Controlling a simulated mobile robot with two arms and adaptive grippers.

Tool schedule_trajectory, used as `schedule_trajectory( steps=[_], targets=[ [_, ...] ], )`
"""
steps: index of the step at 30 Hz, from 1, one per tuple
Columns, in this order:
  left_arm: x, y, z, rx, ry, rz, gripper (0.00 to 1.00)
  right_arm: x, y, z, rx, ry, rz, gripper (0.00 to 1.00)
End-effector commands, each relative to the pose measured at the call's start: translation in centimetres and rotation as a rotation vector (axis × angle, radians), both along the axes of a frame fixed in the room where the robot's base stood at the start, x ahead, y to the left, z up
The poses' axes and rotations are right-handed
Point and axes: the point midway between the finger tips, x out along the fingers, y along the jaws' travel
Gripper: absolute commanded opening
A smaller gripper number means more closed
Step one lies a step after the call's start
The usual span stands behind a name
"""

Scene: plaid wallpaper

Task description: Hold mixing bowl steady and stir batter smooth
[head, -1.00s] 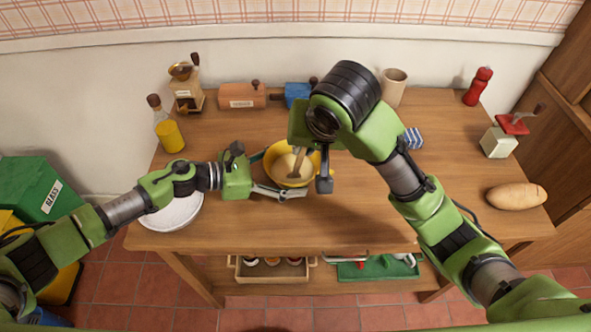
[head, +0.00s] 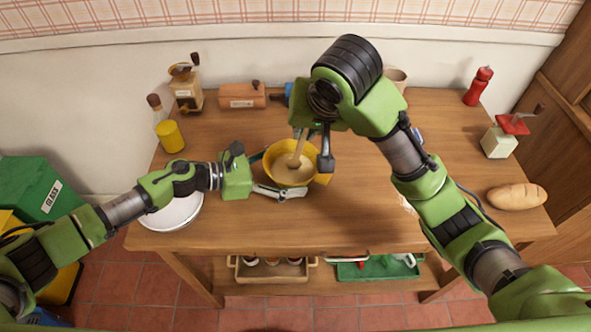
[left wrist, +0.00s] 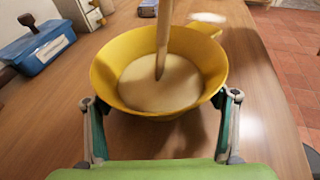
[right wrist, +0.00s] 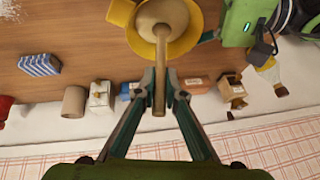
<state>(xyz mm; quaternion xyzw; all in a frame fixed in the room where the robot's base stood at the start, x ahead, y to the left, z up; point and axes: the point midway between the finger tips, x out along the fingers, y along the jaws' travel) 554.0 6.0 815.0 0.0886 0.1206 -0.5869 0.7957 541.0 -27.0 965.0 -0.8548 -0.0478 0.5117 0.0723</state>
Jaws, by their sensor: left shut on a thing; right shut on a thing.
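The yellow mixing bowl (head: 269,174) stands upright on the table, with pale batter (head: 285,176) inside. My left gripper (head: 278,178) is shut around the bowl; in the left wrist view (left wrist: 162,100) its fingers press on opposite sides below the rim. The bowl's handle (left wrist: 205,28) points away from this gripper. My right gripper (right wrist: 161,82) is shut on a wooden spoon (right wrist: 161,62) above the bowl. The spoon's lower end dips into the batter, as the left wrist view also shows (left wrist: 163,40). Its tip is hidden in the batter.
A white plate (head: 172,213) lies left of the bowl. Behind are a grinder (head: 186,92), an orange box (head: 242,95) and a partly hidden blue box (left wrist: 40,47). Bread (head: 516,196) and a red-topped grinder (head: 499,142) are at right. The table's front right is mostly clear.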

Motion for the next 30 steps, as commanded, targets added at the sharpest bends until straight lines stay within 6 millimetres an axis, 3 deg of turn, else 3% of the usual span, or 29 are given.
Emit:
schedule_trajectory(
  steps=[21, 30],
  targets=[
    [0.0, 0.0, 0.1, -0.002, -0.002, 0.0, 0.65, -0.4, -0.9, 5.0, -0.001, -0.002, 0.0, 0.0],
    [0.0, 0.0, 0.1, -0.001, -0.001, 0.0, 0.65, -0.6, -1.0, 5.4, -0.001, 0.001, 0.001, 0.0]
  ],
)
